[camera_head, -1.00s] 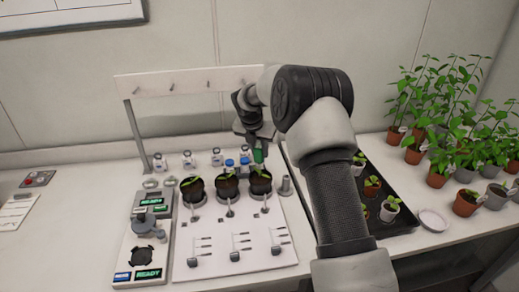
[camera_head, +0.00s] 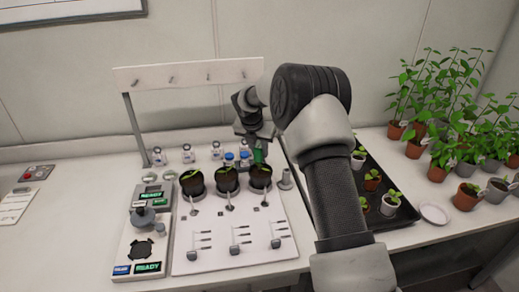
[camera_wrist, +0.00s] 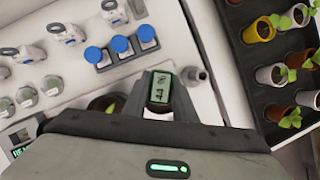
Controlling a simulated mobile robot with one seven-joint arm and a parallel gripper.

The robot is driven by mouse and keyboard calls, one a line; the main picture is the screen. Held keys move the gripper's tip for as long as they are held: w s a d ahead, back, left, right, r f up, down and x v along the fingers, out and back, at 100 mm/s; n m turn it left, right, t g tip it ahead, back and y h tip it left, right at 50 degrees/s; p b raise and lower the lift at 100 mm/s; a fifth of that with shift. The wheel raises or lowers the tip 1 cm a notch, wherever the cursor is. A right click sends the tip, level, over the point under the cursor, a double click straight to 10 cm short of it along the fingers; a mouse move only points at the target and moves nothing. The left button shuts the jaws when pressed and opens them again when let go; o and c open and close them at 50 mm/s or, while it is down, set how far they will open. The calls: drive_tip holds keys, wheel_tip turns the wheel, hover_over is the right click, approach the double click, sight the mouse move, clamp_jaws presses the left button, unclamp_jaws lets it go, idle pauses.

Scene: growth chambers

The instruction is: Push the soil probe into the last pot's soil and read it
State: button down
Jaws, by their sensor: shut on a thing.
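My gripper (camera_head: 257,148) is shut on the soil probe (camera_head: 258,156), a green-bodied unit. In the wrist view its small display (camera_wrist: 160,89) faces the camera between the fingers; the dark characters are too small to read surely. The probe stands over the back of the rightmost of three dark pots (camera_head: 261,179), which holds dark soil and a green seedling. The probe's lower end is hidden, so I cannot tell how far it is in the soil. One pot (camera_wrist: 103,103) partly shows in the wrist view, largely hidden by my gripper.
Blue-capped bottles (camera_wrist: 120,44) stand behind the pots. A grey post (camera_head: 286,179) stands just right of the last pot. A black tray (camera_head: 383,222) of seedlings lies to the right. An instrument (camera_head: 127,253) reads READY at left.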

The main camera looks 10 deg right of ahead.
idle(0.3)
drive_tip(key=c, duration=1.4)
unclamp_jaws()
drive_tip(key=shift+o, duration=0.2)
drive_tip(key=shift+r, duration=0.1)
drive_tip(key=s+a+r+m, duration=0.1)
drive_tip(key=s+r+m, duration=0.1)
drive_tip(key=s+r, duration=0.4)
drive_tip(key=s+a+r+m, duration=0.1)
drive_tip(key=s+r+m, duration=0.15)
drive_tip(key=r, duration=0.65)
drive_tip(key=s+r+m, duration=0.1)
drive_tip(key=s+r, duration=0.4)
drive_tip(key=r, duration=0.2)
drive_tip(key=s+d+r+m, duration=0.1)
drive_tip(key=s+r+m, duration=0.1)
drive_tip(key=s+m, duration=0.4)
drive_tip(key=s+d+r+m, duration=0.1)
drive_tip(key=s+r+m, duration=0.25)
drive_tip(key=s, duration=0.45)
drive_tip(key=s+f+m+t+y, duration=0.1)
drive_tip(key=s+f+m, duration=0.1)
drive_tip(key=s+m, duration=0.5)
drive_tip(key=s+f+m+y, duration=0.1)
drive_tip(key=s+f+m, duration=0.2)
drive_tip(key=s+m, duration=0.5)
drive_tip(key=shift+s+f+t, duration=0.25)
drive_tip(key=shift+s+t, duration=0.15)
drive_tip(key=shift+s, duration=0.85)
